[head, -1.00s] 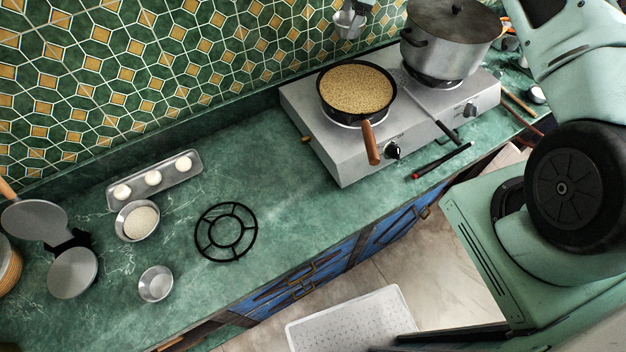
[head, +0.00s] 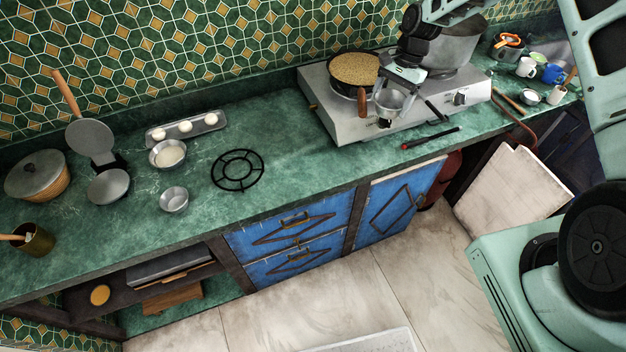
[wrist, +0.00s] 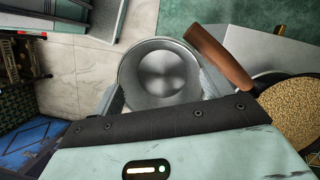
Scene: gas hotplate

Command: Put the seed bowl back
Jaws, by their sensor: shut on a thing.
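My gripper (head: 392,88) is shut on a small empty metal bowl (head: 389,103) and holds it above the front of the hotplate, by the pan. In the wrist view the bowl (wrist: 160,72) shows its bare, shiny inside, with my gripper (wrist: 160,95) at its rim. The frying pan (head: 333,83) on the left burner is full of tan seeds (head: 355,69). Another small empty bowl (head: 174,200) stands on the counter at left. Behind it a bowl of pale grains (head: 168,154) stands near a tray (head: 211,122) with several white balls.
A black trivet ring (head: 238,171) lies on the counter (head: 290,140), with clear room around it. The pan's wooden handle (head: 362,103) juts forward close to the held bowl. A pot (head: 455,52) stands behind my arm; a red-and-black stick (head: 430,138) lies in front of the hotplate (head: 345,125).

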